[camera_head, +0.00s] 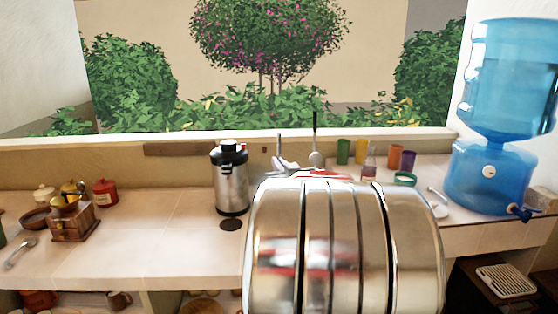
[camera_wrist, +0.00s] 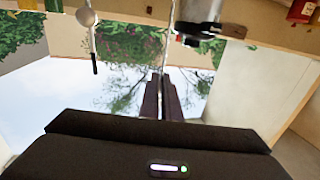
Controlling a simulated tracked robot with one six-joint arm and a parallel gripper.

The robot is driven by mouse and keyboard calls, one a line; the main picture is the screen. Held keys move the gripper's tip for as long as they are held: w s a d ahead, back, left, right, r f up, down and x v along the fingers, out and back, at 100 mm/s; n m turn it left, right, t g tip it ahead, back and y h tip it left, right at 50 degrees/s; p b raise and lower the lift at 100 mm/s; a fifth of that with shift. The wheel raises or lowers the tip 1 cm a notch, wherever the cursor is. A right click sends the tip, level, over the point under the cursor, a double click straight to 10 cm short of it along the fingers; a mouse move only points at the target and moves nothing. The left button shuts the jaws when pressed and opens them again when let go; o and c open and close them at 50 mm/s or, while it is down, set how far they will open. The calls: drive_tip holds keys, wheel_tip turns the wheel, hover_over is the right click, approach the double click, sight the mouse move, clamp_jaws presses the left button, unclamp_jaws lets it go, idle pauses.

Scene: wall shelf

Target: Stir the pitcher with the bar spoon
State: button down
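My gripper (camera_wrist: 161,82) shows in the wrist view with its two dark fingers close together. A thin metal rod (camera_wrist: 171,35), which looks like the bar spoon's shaft, runs lengthwise from between the fingertips to the top edge. Its far end is out of view. In the head view, my shiny arm covers the middle of the counter, and a thin grey upright piece (camera_head: 279,142) shows just above the pale parts behind it. I cannot make out a pitcher for sure; it may be hidden behind my arm.
A steel flask with a black lid (camera_head: 231,185) stands left of my arm. A round-ended utensil with a black handle (camera_head: 315,158) stands behind it. Several coloured cups (camera_head: 343,151) and a blue water dispenser (camera_head: 490,170) are right.

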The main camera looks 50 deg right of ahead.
drive_tip(key=shift+f, duration=4.15)
drive_tip(key=shift+s, duration=0.15)
